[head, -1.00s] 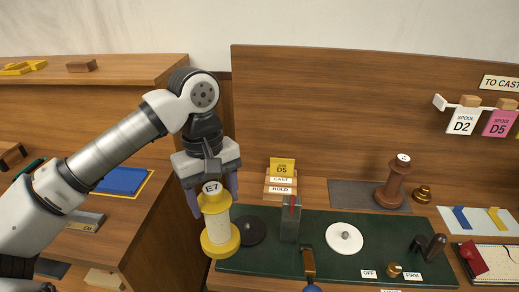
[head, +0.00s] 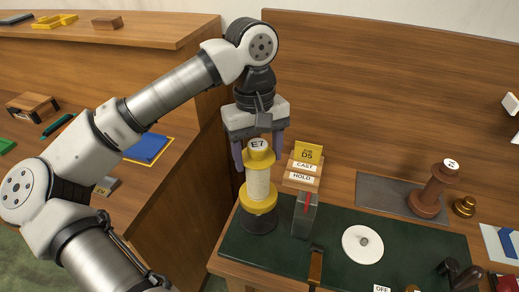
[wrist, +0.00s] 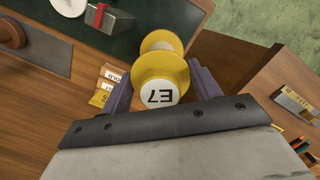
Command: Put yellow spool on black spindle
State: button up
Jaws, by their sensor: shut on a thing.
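The yellow spool (head: 259,190) has yellow flanges, a pale wound middle and a white top label reading E7. My gripper (head: 259,160) is shut on its upper part and holds it upright. In the wrist view the spool (wrist: 160,70) sits between the purple fingers, label towards the camera. The black spindle's round base (head: 258,224) is on the left end of the green mat, directly below the spool in the head view. Its upper part is hidden by the spool; I cannot tell whether the two touch.
A grey block with a red stripe (head: 304,215) stands close right of the spool. A labelled wooden holder (head: 304,170) is just behind. A white disc (head: 362,245) lies further right on the green mat (head: 330,268). A brown spool (head: 432,190) stands at the back right.

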aim_at(259, 177)
jog(key=shift+f+b, duration=0.1)
jog(key=shift+b, duration=0.35)
notch_tip(259, 177, down, 4)
jog(key=b, duration=0.4)
jog(key=shift+f+b, duration=1.65)
jog(key=o, duration=1.5)
jog(key=shift+r, duration=0.1)
jog(key=shift+r+p, duration=1.65)
jog(key=shift+r, duration=1.3)
jog(key=shift+d, duration=0.1)
